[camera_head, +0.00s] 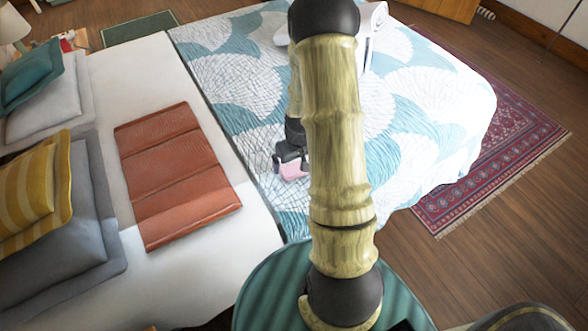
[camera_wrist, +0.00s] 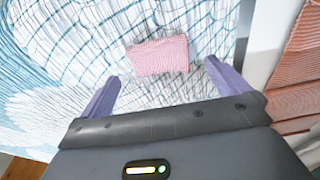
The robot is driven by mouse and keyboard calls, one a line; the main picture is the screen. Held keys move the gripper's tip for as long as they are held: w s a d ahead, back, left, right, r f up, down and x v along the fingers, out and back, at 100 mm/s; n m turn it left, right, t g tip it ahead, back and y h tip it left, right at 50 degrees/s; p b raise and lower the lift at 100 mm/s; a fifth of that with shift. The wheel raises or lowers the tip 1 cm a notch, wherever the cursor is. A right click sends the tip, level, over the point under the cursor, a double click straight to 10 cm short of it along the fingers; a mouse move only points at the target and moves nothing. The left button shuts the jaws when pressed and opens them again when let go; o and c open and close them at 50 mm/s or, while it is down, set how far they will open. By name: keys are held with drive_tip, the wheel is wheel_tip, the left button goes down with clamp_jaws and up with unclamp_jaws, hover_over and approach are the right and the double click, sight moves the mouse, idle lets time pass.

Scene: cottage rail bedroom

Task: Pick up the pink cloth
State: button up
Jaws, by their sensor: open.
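The pink cloth (camera_wrist: 158,56) is a small folded piece lying on the patterned bedspread (camera_wrist: 72,95), ahead of my fingers in the wrist view. In the head view part of the pink cloth (camera_head: 292,168) shows on the bed beside my arm. My gripper (camera_wrist: 160,78) has its two purple fingers spread wide with nothing between them. The cloth lies just past the fingertips, roughly centred between them. In the head view my gripper (camera_head: 289,155) is close over the cloth and partly hidden by my arm. I cannot tell the exact height gap.
A rust-coloured folded blanket (camera_head: 175,172) lies on the white sheet left of the bedspread, and also at the right of the wrist view (camera_wrist: 300,62). Pillows (camera_head: 30,200) line the left side. A patterned rug (camera_head: 500,145) lies on the wooden floor at right.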

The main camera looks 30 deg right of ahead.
sight(294, 167)
drive_tip(key=shift+w+f, duration=0.15)
drive_tip(key=shift+f, duration=0.85)
drive_tip(key=shift+w+f, duration=0.15)
drive_tip(key=shift+f, duration=0.8)
drive_tip(key=c, duration=1)
